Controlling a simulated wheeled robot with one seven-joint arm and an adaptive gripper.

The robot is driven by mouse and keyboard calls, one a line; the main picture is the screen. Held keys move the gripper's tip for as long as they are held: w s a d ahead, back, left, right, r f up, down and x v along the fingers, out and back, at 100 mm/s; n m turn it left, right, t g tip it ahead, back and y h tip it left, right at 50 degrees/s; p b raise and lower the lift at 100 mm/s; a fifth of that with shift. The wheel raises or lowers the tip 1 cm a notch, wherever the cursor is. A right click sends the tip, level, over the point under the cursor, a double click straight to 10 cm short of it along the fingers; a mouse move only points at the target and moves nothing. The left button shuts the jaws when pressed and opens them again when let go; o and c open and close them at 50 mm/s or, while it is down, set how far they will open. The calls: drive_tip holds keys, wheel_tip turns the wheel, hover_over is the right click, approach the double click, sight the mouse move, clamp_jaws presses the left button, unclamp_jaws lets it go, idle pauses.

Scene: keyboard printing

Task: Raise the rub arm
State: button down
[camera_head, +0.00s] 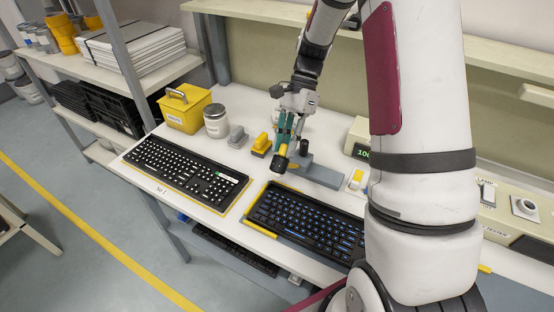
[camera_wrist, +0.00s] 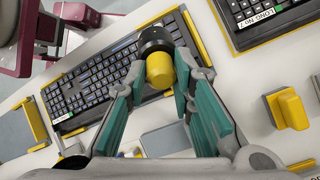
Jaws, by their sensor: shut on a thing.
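A grey block (camera_head: 318,173) with a black knob (camera_head: 304,147) stands just right of the gripper. The rest of the rub arm is mostly hidden behind the fingers.
A second keyboard (camera_head: 185,172) lies on the left of the white bench. A yellow box (camera_head: 184,110), a jar (camera_head: 216,122), a grey stamp-like block (camera_head: 237,137) and a yellow one (camera_head: 261,145) stand behind it. A boxed display (camera_head: 358,138) is at right.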

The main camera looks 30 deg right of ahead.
drive_tip(key=shift+w+d+r+b, duration=0.1)
drive_tip(key=shift+w+d+b, duration=0.85)
drive_tip(key=shift+w+d, duration=0.6)
drive_tip(key=shift+w+d+f+b, duration=0.1)
drive_tip(key=shift+w+d+b, duration=1)
drive_tip(key=shift+d, duration=0.7)
drive_tip(key=shift+w+d+r+b, duration=0.1)
drive_tip(key=shift+w+d+b, duration=0.7)
drive_tip(key=shift+w+d, duration=0.8)
drive_tip(key=shift+s+d, duration=0.1)
drive_tip(key=c, duration=1.4)
unclamp_jaws()
drive_tip(key=shift+s+d, duration=0.1)
drive_tip(key=shift+s, duration=0.05)
drive_tip(key=v, duration=1.2)
